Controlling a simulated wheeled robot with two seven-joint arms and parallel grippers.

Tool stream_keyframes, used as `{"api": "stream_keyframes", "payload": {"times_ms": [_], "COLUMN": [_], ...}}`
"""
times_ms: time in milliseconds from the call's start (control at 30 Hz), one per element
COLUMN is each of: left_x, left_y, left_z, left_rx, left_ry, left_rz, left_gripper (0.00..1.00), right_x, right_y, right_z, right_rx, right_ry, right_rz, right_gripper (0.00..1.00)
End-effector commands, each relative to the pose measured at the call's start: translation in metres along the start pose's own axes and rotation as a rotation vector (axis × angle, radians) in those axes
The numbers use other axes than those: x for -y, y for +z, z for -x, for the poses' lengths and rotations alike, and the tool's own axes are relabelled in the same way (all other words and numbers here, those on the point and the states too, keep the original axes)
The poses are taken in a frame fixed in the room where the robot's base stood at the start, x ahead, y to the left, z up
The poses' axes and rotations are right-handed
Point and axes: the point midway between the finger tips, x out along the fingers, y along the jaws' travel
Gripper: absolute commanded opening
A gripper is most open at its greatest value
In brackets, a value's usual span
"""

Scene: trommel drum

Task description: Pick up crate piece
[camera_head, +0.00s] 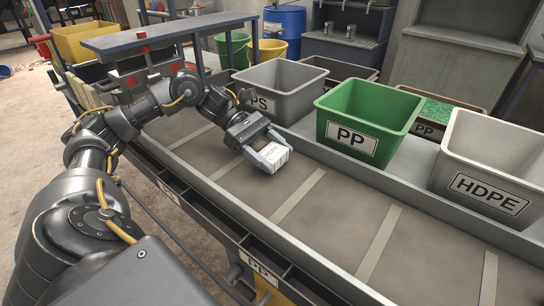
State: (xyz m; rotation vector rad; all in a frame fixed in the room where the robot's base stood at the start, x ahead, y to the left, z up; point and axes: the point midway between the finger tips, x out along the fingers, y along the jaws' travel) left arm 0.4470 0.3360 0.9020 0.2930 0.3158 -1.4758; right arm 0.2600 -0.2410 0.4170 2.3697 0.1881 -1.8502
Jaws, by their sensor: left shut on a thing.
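My left gripper (262,148) is shut on a small white box-like piece (271,157) with faint dark print on its side. The gripper and the piece are over the grey conveyor belt (340,220), toward its far left part. I cannot tell whether the piece touches the belt. The fingers cover part of the piece. My right gripper is not in view.
Behind the belt stand a grey bin labelled PS (282,88), a green bin labelled PP (362,115) and a grey bin labelled HDPE (492,165). A raised rail (215,205) runs along the near side. The belt to the right is clear.

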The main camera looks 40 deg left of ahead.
Motion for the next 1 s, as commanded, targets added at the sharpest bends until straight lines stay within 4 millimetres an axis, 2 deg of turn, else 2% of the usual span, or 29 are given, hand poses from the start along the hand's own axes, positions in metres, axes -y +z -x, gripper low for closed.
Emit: {"api": "stream_keyframes", "payload": {"times_ms": [167,300,500,600,800,1000], "left_x": [-0.001,0.0,0.0,0.0,0.0,0.0], "left_y": [0.03,0.068,0.117,0.134,0.153,0.157], "left_z": [0.013,0.028,0.048,0.055,0.063,0.065], "left_rx": [0.0,0.001,0.001,0.001,0.001,0.0], "left_ry": [0.003,0.004,0.002,0.001,0.0,-0.001], "left_rz": [-0.008,-0.01,-0.006,-0.005,-0.002,0.001], "left_gripper": [0.42,0.42,0.42,0.42,0.42,0.42], "right_x": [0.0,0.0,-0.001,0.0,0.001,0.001], "right_y": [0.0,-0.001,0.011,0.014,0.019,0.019], "right_z": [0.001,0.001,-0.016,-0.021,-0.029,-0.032], "right_rx": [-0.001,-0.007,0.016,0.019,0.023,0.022], "right_ry": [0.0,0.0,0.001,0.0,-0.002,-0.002], "right_rz": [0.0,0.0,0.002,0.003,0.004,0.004], "right_gripper": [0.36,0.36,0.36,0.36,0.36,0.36]}}
